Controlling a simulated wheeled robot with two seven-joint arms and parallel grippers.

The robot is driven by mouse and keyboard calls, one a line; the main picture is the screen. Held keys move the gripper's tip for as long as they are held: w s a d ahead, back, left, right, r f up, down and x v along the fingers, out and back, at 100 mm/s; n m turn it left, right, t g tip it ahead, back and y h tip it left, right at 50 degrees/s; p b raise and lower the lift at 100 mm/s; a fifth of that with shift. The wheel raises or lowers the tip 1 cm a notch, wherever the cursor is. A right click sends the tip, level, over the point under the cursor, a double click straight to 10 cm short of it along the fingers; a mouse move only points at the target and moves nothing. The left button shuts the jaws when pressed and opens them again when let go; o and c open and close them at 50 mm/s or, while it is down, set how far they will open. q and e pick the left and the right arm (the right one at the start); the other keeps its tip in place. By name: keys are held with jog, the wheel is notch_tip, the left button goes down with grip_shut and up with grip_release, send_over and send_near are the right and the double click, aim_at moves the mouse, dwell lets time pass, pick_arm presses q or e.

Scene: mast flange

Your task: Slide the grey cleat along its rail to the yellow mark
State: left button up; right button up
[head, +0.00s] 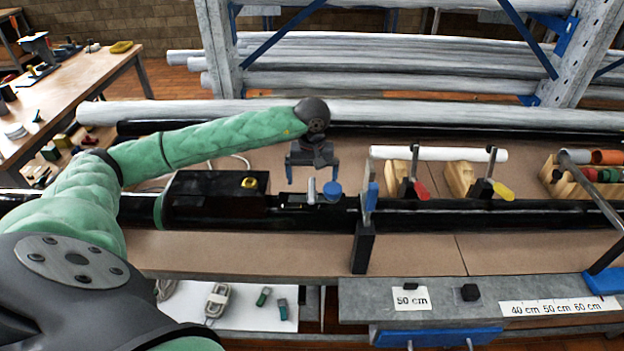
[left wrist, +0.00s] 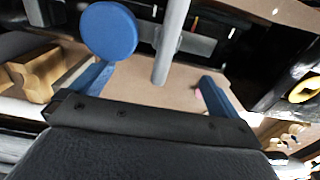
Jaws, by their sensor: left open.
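A short upright grey piece (head: 311,190), which looks like the cleat, stands on a dark fitting along the long black mast. It also shows as a grey post in the left wrist view (left wrist: 172,40). The dark fitting (head: 290,199) seems to hold the rail, but its edges are hard to make out. My left gripper (head: 313,172) is open above the grey piece; its blue fingers lie either side of the post in the wrist view (left wrist: 160,85). A blue disc (head: 332,190) is close beside the post. I cannot make out the yellow mark. My right gripper is out of view.
A black box with a yellow knob (head: 250,183) is left of the fitting. Red-handled (head: 421,190) and yellow-handled (head: 503,191) clamps are further right.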

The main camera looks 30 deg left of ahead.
pick_arm(q)
jog(key=shift+r, duration=2.45)
